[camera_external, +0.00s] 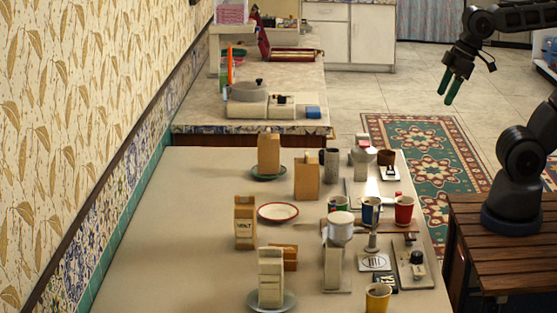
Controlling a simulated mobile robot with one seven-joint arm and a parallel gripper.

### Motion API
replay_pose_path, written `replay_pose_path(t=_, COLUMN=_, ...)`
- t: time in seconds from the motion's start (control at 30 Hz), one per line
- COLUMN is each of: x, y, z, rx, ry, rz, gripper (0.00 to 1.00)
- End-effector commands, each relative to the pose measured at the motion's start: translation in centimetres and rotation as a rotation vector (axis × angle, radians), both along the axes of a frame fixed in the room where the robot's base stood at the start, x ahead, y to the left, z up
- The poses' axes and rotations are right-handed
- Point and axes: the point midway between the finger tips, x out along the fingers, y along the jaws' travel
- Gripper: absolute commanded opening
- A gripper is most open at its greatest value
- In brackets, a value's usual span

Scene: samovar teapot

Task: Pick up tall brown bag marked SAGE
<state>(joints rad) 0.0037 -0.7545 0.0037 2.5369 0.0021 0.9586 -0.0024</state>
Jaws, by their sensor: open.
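Tall brown paper bags stand on the long table. One (268,154) is upright on a dark green plate at the back. A second brown bag (307,180) stands just in front of it and to its right. A third (245,222) stands at the left with a label that seems to read VOLT. I cannot read SAGE on any of them. A paler bag (271,278) stands on a grey plate at the front. My gripper (449,92) is open and empty, with green fingers pointing down, high at the upper right and far from the bags.
A red-rimmed white plate (278,212) lies among the bags. Red (404,210), blue and yellow cups, a grinder-like device (337,250) and a scale (374,261) crowd the table's right side. The left side of the table is clear.

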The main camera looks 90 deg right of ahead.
Motion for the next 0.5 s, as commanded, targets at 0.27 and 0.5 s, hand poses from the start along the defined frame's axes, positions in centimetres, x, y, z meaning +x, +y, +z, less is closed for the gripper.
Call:
replay_pose_path(t=0.27, x=0.0, y=0.0, z=0.0, rx=0.0, ry=0.0, rz=0.0, gripper=0.91)
replay_pose_path(t=0.5, x=0.34, y=-0.08, z=0.0, rx=0.01, ry=0.004, rz=-0.008, gripper=0.91)
